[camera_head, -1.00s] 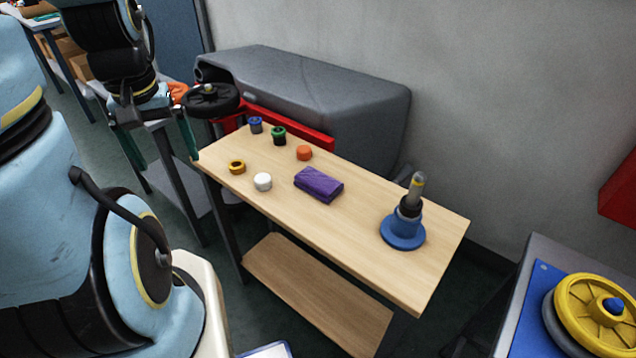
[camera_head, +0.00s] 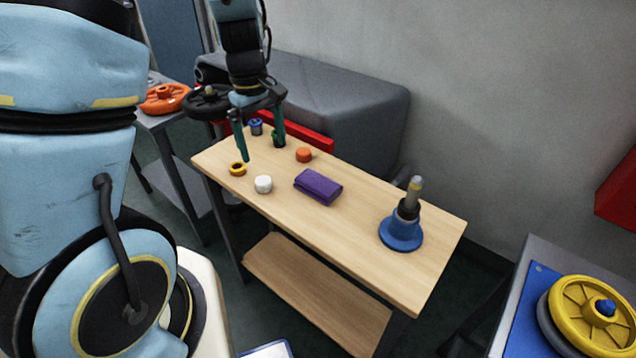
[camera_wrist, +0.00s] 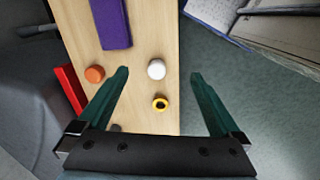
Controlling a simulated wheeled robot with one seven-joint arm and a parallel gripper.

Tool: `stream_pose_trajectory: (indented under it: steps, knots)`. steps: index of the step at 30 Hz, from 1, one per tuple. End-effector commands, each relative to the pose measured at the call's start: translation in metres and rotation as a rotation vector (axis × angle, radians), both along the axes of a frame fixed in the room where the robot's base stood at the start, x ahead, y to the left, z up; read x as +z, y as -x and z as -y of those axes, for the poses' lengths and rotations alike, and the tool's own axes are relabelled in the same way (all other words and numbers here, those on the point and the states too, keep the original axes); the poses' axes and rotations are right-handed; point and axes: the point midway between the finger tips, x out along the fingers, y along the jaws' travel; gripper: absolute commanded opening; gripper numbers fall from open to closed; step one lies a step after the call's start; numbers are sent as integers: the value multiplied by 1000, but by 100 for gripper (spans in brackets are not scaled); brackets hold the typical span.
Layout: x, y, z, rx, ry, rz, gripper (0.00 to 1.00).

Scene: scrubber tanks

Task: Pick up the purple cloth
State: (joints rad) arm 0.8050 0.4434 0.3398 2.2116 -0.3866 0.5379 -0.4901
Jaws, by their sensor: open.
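The purple cloth (camera_head: 318,187) lies folded into a flat block on the middle of the wooden table (camera_head: 375,225). It also shows at the top of the wrist view (camera_wrist: 111,22), beyond the fingertips. My gripper (camera_head: 262,152) is open and empty over the far left end of the table, to the left of the cloth and apart from it. In the wrist view its two green fingers (camera_wrist: 160,75) are spread wide.
Near my gripper stand a yellow ring (camera_head: 238,169), a white cap (camera_head: 263,184), an orange cap (camera_head: 304,155), a green cap (camera_head: 277,139) and a blue cap (camera_head: 256,127). A blue-based post (camera_head: 401,233) stands right of the cloth. A grey tank (camera_head: 330,95) is behind.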

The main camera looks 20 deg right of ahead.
Motion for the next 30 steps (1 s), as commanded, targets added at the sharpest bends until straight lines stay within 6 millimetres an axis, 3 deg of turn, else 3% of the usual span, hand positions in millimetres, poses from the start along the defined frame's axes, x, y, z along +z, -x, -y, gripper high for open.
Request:
stream_pose_trajectory:
  steps: [1,3,6,10,15,24,30]
  knots:
    - [-6,2,23,19,-14,-7,100]
    - [-14,3,50,63,-26,-6,100]
    - [-23,8,82,114,-40,0,100]
    - [-30,13,110,157,-48,11,100]
    - [-39,16,123,179,-51,17,100]
    - [-82,16,123,179,-51,15,100]
    - [-95,17,124,178,-51,15,100]
